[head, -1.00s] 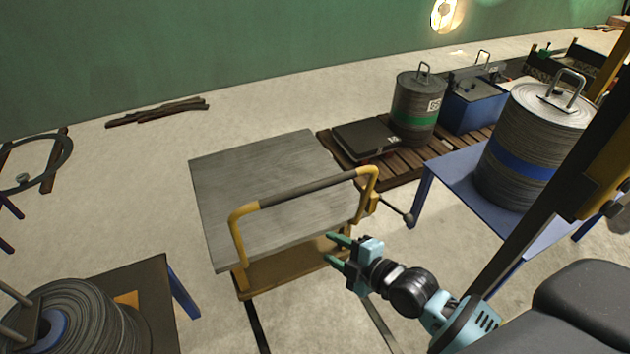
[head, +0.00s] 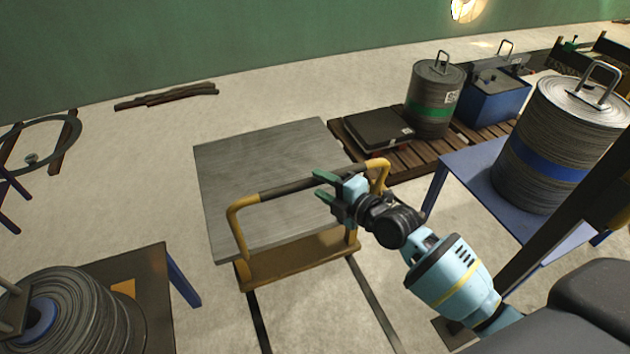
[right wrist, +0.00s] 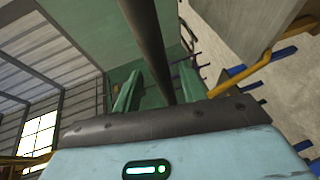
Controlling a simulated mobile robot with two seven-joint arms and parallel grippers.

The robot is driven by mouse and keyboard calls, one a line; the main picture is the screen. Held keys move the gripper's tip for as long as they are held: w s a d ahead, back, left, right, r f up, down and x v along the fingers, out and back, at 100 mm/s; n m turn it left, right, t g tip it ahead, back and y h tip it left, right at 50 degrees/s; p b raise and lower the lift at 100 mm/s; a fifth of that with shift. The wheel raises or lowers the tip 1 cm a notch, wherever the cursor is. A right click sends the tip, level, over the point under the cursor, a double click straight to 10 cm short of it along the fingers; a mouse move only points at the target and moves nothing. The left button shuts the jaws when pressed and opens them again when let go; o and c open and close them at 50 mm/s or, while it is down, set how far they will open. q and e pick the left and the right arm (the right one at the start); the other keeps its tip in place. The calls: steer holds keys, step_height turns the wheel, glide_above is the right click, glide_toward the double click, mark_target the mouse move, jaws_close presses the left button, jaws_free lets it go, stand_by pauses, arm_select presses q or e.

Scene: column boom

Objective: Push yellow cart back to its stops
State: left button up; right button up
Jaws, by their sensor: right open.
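The yellow cart (head: 300,262) stands on the floor with a flat grey top (head: 255,165). Its yellow push handle (head: 240,216) has a dark grip (head: 285,187) and rises on the side nearest me. My right gripper (head: 318,186) is at the handle's right half, with its green fingers open. In the right wrist view the dark bar (right wrist: 148,40) runs between the parted fingers (right wrist: 155,90); I cannot tell whether they touch it. Part of the handle is hidden behind the gripper. I cannot make out the stops. My left gripper is not in view.
Two dark floor strips (head: 376,308) run from the cart towards me. A blue table (head: 465,175) with a large coil drum (head: 560,150) stands right. A wooden pallet (head: 415,155) lies beyond it. A dark table (head: 155,290) with a cable coil (head: 75,310) is front left.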

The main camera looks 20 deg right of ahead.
steer(key=shift+x, duration=1.45)
jaws_close()
